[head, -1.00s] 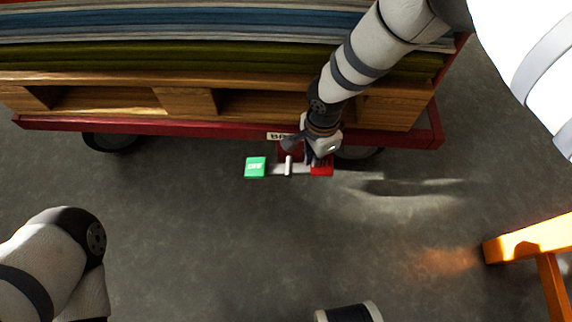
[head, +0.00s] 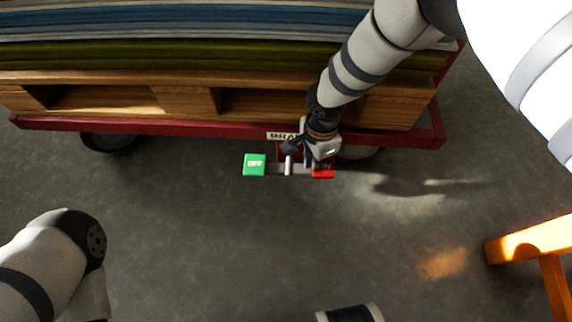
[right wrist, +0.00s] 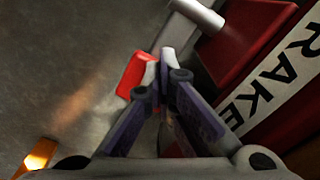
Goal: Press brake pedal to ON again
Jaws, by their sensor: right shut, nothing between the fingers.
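The brake pedal is a rocker below the red cart edge, with a green OFF pad (head: 254,165) on the left and a red pad (head: 323,173) on the right, joined by a grey bar with a pale pin (head: 288,165) at its middle. My right gripper (head: 312,163) is shut and empty, its tips at the red pad and partly covering it. In the right wrist view, the closed fingertips (right wrist: 167,56) overlap the edge of the red pad (right wrist: 136,74); contact cannot be told for sure. My left gripper is not in view; only my left arm shows.
The red cart (head: 200,128) carries a wooden pallet (head: 188,100) with stacked coloured sheets (head: 200,55). A BRAKE label (right wrist: 270,85) sits beside the pedal. An orange stand (head: 530,240) is at right. The floor (head: 200,230) in front is clear.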

